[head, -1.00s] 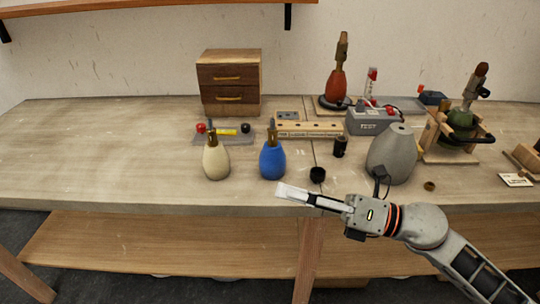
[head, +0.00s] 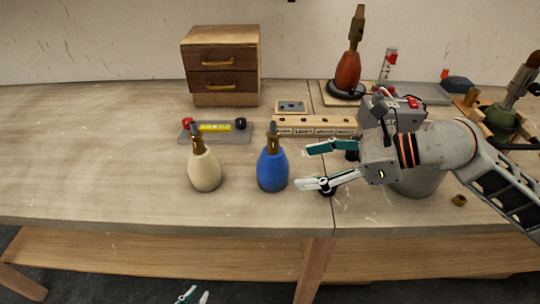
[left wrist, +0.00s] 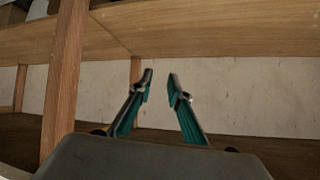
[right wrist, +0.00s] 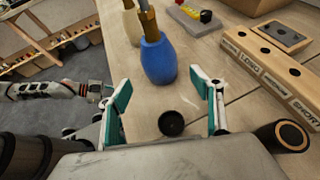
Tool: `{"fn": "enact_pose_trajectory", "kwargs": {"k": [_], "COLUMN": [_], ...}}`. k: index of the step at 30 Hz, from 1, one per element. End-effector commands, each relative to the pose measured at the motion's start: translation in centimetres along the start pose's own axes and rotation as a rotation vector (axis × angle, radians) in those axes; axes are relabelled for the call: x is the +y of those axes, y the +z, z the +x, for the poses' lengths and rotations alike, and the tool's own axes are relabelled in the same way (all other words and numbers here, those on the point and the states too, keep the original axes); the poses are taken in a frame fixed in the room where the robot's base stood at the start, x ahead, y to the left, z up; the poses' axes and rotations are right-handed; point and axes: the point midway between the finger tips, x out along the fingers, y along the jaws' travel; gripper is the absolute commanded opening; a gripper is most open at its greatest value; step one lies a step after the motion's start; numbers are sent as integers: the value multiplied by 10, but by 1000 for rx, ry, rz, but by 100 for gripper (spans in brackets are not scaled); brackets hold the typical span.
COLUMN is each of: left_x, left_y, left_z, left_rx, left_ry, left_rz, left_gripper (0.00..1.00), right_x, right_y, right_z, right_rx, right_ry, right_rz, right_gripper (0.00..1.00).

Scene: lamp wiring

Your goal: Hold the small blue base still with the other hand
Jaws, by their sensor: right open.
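The small blue base (head: 272,170) stands upright on the bench with a brass neck and dark top. It also shows in the right wrist view (right wrist: 159,62), ahead of the fingertips. My right gripper (head: 308,167) is open and empty, just right of the blue base, with its fingers pointing at it; a gap shows between them. My left gripper (head: 191,296) is low at the bottom edge of the head view, below the bench front. The left wrist view shows its fingers (left wrist: 160,84) apart with nothing between them.
A cream base (head: 205,170) stands left of the blue one. A small black cup (right wrist: 171,122) lies near my right fingers. A labelled wooden strip (head: 315,126), a drawer box (head: 221,98) and a grey lamp body (head: 418,184) stand around. The bench's left side is clear.

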Motion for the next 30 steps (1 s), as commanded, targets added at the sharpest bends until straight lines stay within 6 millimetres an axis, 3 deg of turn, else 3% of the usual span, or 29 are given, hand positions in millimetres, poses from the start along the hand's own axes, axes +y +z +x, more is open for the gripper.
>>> {"fn": "enact_pose_trajectory", "kwargs": {"k": [7,18,30], "left_x": [3,-4,-4], "left_y": [9,-7,-3], "left_z": [2,4,5], "left_rx": [-11,18,10], "left_ry": [4,-8,-7], "left_rz": [2,8,7], "left_gripper": [18,18,18], "right_x": [1,0,0], "right_y": [-1,0,0], "right_z": [34,77,88], "right_rx": [-2,-2,-1], "right_ry": [3,1,0], "right_rz": [2,2,1], "right_gripper": [65,65,65]}}
